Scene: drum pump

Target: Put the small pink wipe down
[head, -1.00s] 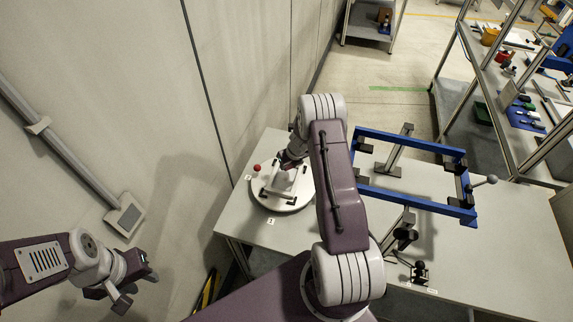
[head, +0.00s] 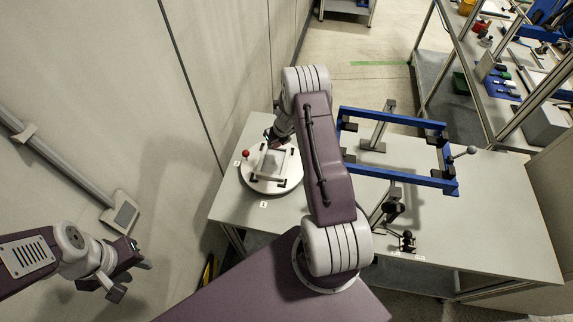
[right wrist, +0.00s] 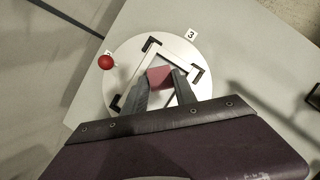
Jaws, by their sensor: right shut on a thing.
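The small pink wipe (right wrist: 160,76) is between the fingertips of my right gripper (right wrist: 164,84) in the right wrist view. The gripper is shut on it, over a square pale plate with black corner brackets on a round white turntable (right wrist: 120,70). I cannot tell whether the wipe touches the plate. In the head view my right gripper (head: 273,138) is at the far side of the turntable (head: 256,184), and the wipe cannot be made out. My left gripper (head: 132,278) is open and empty, low at the left, away from the table.
A red ball knob (right wrist: 106,62) stands at the turntable's edge. A blue frame on stands (head: 412,178) is to the right on the grey table (head: 490,225). A small black device (head: 407,241) sits near the front edge. A wall closes off the left side.

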